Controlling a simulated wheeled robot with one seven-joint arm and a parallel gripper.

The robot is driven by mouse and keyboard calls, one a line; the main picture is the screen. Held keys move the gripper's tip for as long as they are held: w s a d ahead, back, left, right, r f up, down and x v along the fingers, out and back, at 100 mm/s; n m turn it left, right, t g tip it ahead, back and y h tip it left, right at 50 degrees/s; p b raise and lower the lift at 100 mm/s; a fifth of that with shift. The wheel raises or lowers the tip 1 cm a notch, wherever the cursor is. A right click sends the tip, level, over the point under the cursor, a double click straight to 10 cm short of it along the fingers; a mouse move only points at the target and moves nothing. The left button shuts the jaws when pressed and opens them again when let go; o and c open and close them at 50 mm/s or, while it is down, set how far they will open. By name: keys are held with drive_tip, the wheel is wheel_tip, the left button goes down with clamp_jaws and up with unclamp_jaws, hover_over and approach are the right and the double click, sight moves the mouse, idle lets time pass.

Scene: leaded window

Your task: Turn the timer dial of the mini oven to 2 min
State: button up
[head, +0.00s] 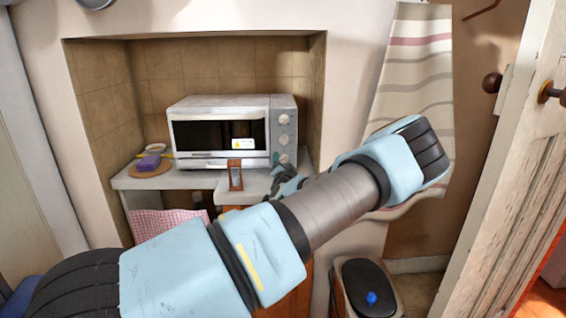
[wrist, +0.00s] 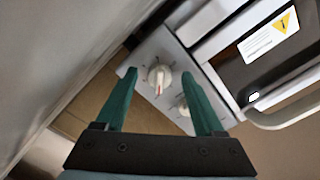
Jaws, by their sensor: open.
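The white mini oven (head: 218,107) stands on a counter in the alcove, with a column of three dials on its right panel. The lowest dial (head: 284,158) shows beside my gripper (head: 277,170) in the head view. In the wrist view my gripper (wrist: 160,88) is open, and a white dial (wrist: 160,77) with a reddish pointer line appears between its two green fingers. A second dial (wrist: 184,106) is partly hidden by the right finger. The dial markings are too small to read, and I cannot tell whether the fingers touch the dial.
The oven door handle (wrist: 285,117) lies close to the right finger. A bin (head: 368,285) stands below right.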

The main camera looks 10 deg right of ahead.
drive_tip(key=shift+c, duration=0.2)
clamp_jaws()
idle(0.4)
